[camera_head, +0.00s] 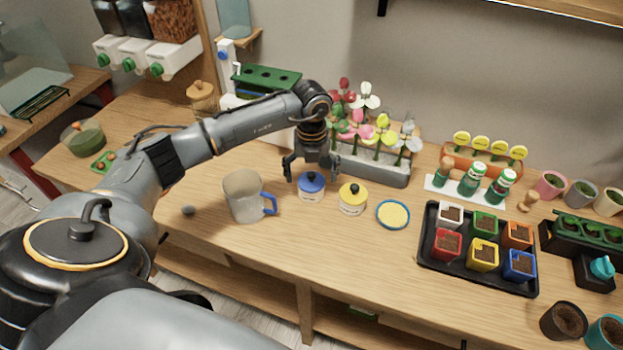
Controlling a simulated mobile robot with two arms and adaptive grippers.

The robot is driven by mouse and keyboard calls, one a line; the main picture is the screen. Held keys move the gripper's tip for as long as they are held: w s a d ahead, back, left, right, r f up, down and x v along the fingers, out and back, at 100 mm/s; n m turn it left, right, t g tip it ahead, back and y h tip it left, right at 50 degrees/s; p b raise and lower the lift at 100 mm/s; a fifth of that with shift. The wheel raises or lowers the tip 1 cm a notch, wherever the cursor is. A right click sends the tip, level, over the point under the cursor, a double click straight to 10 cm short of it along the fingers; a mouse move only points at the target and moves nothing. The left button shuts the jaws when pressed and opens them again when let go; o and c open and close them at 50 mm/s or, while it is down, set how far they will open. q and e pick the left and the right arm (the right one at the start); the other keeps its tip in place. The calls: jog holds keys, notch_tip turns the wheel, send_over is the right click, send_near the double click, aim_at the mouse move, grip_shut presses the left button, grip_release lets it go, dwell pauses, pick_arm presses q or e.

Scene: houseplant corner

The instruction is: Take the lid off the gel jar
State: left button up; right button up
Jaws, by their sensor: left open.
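Two small jars stand side by side on the wooden table. One has a blue lid (312,181) with a dark knob on a pale jar body (311,196). The other is a jar with a yellow lid (352,191). Both lids are on. The labels are too small to read, so I cannot tell which is the gel jar. My left gripper (311,176) is open, pointing down over the blue-lidded jar, with its fingers spread to either side. I cannot tell whether they touch the lid. My right gripper is not in view.
A grey mug with a blue handle (244,196) stands left of the jars. A blue-rimmed yellow dish (393,228) lies to the right. Behind is a grey planter (375,168) with flowers. A black tray (434,250) holds coloured pots. The table front is clear.

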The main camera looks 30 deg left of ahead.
pick_arm(q)
jog(key=c, duration=1)
